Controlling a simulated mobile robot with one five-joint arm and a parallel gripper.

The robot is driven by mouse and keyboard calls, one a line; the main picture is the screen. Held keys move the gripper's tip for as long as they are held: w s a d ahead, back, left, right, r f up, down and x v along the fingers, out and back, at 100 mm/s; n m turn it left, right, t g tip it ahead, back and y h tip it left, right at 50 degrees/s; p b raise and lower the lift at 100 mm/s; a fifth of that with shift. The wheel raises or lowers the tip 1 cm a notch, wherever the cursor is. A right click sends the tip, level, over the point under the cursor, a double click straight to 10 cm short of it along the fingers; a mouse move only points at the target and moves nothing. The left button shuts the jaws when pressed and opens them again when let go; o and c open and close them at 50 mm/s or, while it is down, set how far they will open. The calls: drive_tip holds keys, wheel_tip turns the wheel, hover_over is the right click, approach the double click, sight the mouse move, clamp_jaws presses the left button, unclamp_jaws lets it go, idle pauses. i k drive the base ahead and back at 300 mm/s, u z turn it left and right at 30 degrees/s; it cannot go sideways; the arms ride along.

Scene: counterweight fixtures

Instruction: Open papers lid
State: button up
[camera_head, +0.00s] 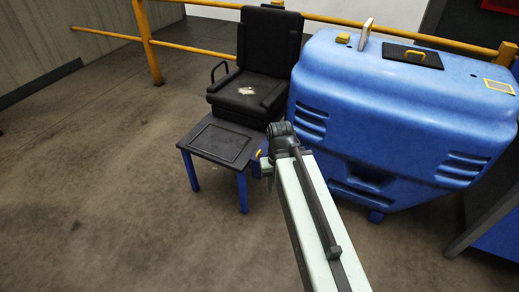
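A blue rounded cabinet (395,105) stands at the right. I cannot tell which of these is the papers lid; no label is readable. My gripper (262,165) is at the end of my pale arm, low in front of the cabinet's left side and beside the small table. It is well below the cabinet top. Its fingers are mostly hidden by my wrist.
A low black-topped table with blue legs (205,151) stands left of my gripper. Behind it is a black seat-like unit (264,70) with a side handle. Yellow rails (146,42) run behind. A dark-edged blue object (497,235) is at the right edge. The floor at left is clear.

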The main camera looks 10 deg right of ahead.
sight(264, 146)
drive_tip(key=i, duration=0.95)
drive_tip(key=z, duration=0.05)
